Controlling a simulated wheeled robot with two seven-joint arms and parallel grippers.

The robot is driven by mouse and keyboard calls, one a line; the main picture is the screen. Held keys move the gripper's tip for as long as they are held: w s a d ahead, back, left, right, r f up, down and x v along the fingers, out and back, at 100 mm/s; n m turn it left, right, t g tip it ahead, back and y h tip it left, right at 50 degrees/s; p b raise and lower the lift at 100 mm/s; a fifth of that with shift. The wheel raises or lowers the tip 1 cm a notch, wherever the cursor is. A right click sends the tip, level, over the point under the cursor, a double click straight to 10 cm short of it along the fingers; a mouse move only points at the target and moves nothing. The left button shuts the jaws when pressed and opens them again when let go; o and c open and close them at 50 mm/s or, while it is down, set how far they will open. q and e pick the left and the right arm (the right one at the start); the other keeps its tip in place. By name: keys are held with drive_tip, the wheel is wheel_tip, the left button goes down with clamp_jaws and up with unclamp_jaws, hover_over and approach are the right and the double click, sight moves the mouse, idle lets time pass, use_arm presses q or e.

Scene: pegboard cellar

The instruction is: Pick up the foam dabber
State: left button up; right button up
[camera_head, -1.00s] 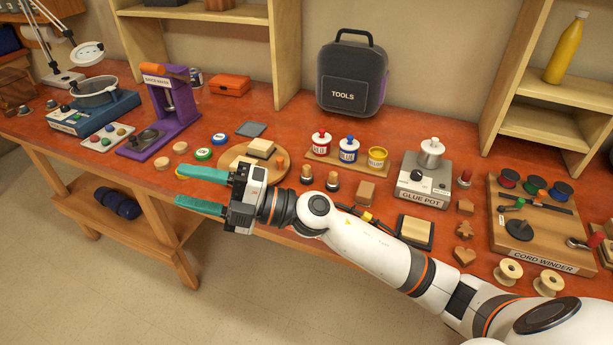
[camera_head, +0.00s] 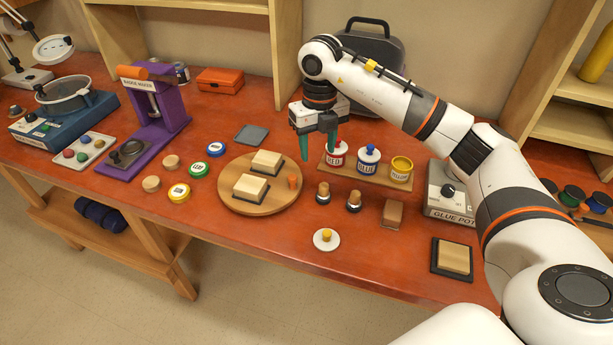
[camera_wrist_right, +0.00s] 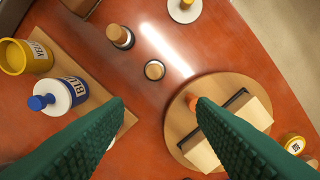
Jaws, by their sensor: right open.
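Two small upright pieces with wooden handles and dark bases, which look like dabbers, stand on the orange-red bench: a left one (camera_head: 323,193) and a right one (camera_head: 354,202). I cannot tell which is the foam dabber. My right gripper (camera_head: 318,150) is open, empty and pointing down above the bench, behind these pieces and beside the red pot. Its green fingers (camera_wrist_right: 160,103) fill the lower right wrist view. My left gripper is out of sight.
A round board (camera_head: 233,205) with two cream blocks and an orange peg (camera_head: 292,183) lies left. Red (camera_head: 336,155), blue (camera_head: 368,160) and yellow (camera_head: 401,169) pots stand on a board. A white lid (camera_head: 326,239) lies in front. A brown block (camera_head: 393,213) sits right.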

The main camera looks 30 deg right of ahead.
drive_tip(key=p, duration=0.2)
hover_over(324, 186)
wheel_tip(324, 186, down, 5)
drive_tip(key=shift+w+a+r, duration=0.1)
drive_tip(key=shift+r, duration=0.05)
drive_tip(key=f+p, duration=0.1)
drive_tip(key=f, duration=0.1)
drive_tip(key=f+p, duration=0.1)
drive_tip(key=f, duration=0.1)
drive_tip(key=shift+d+f, duration=0.2)
drive_tip(key=shift+f, duration=0.9)
drive_tip(key=c, duration=1.1)
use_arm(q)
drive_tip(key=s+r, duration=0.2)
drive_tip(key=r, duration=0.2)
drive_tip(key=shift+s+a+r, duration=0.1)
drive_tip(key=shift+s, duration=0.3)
use_arm(e)
clamp_jaws()
